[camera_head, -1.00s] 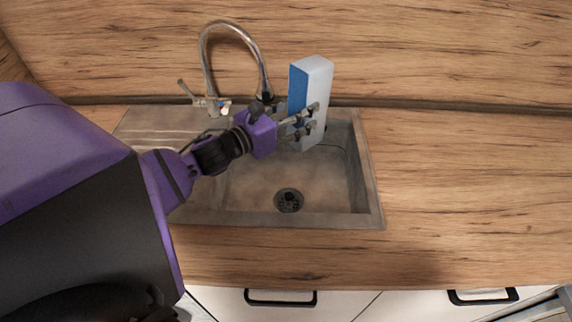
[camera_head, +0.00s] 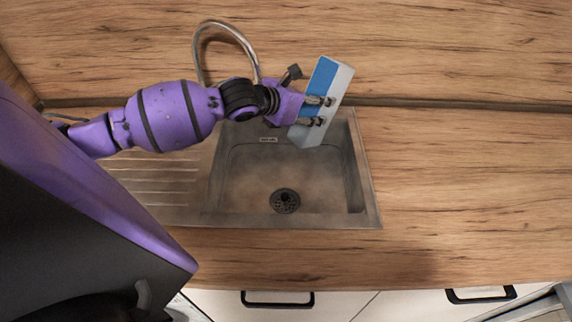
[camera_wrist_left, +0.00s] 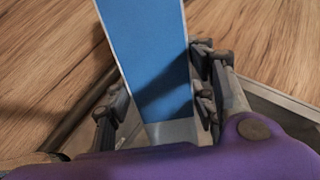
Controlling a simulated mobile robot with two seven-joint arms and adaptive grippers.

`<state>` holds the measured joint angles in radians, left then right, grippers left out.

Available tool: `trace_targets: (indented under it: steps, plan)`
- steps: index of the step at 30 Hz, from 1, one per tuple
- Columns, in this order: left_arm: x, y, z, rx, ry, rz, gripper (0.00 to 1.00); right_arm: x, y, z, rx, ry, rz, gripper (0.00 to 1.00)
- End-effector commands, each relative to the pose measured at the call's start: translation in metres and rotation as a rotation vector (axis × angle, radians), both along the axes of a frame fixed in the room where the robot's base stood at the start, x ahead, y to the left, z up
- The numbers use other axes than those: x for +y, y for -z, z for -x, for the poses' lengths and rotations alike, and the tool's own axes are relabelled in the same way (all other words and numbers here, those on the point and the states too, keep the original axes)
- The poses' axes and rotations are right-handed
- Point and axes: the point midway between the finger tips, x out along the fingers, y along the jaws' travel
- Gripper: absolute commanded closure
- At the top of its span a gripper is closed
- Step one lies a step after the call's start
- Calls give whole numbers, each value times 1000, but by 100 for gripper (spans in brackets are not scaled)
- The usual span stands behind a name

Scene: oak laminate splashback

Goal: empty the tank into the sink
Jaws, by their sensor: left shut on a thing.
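The tank (camera_head: 334,84) is a narrow white box with a blue face. It is tilted, its top leaning right, above the back right part of the sink (camera_head: 219,172). My left gripper (camera_head: 318,112) is shut on the tank from the left, with fingers across its middle. In the left wrist view the blue face of the tank (camera_wrist_left: 150,55) stands between the two fingers. The sink basin shows a dark drain (camera_head: 285,201) and no water that I can make out. The tank's opening is not clear to see. My right gripper is not in view.
A curved metal tap (camera_head: 205,42) rises behind the sink, close to my left arm, which hides its base. The wooden splashback (camera_head: 450,50) is right behind the tank. The counter (camera_head: 470,190) right of the sink is clear.

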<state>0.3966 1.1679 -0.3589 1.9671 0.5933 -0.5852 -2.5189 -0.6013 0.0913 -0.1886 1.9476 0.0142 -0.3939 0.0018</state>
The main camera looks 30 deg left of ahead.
Motion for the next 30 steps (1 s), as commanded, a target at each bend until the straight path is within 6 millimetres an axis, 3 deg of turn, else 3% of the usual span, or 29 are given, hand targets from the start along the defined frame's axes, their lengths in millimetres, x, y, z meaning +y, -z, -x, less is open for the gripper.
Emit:
trace_targets:
  steps: [30]
  plan:
    - [-20, 53, -64, 542, 0, -160, 100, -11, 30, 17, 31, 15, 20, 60]
